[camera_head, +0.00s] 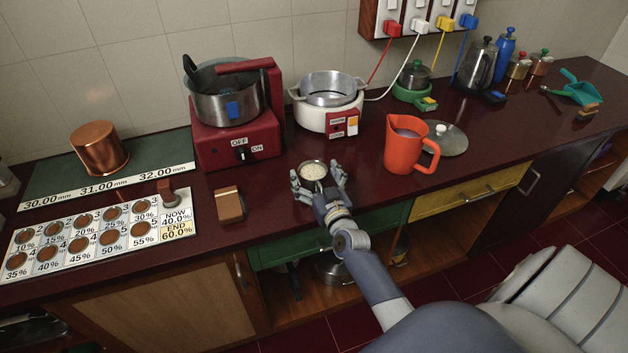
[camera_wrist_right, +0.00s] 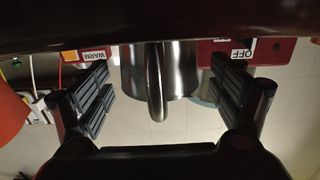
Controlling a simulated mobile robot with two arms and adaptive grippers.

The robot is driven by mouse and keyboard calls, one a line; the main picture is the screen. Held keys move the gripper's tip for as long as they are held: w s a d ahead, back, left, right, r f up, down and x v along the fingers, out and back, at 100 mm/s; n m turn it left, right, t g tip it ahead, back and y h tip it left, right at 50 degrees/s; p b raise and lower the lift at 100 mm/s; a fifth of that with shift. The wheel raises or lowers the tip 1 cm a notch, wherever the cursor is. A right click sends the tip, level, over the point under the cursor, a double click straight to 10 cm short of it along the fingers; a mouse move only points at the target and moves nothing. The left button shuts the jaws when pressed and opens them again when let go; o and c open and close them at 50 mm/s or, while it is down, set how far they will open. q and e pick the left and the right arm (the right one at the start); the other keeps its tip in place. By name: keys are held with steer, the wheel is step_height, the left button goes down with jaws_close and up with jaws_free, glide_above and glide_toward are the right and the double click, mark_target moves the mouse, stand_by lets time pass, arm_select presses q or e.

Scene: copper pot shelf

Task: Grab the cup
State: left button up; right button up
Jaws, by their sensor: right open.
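The cup (camera_head: 314,171) is a small metal one with pale contents, standing on the dark red counter in the head view. In the right wrist view the shiny cup (camera_wrist_right: 135,72) hangs from the dark band at the top, as the picture is turned over, with its handle (camera_wrist_right: 157,85) toward me. My right gripper (camera_head: 319,177) is open, with one finger on each side of the cup. In the right wrist view gaps show between the cup and the gripper fingers (camera_wrist_right: 163,100). My left gripper is not in view.
An orange jug (camera_head: 403,148) stands close on the right. The white cooker (camera_head: 318,115) and red cooker (camera_head: 236,145) are behind. A brown block (camera_head: 229,205) lies to the left, beyond a bare stretch of counter (camera_head: 270,200).

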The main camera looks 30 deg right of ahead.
steer(key=shift+w+d, duration=0.1)
steer(key=shift+w, duration=0.25)
steer(key=shift+c, duration=0.5)
steer(key=c, duration=1.1)
steer(key=shift+r, duration=0.1)
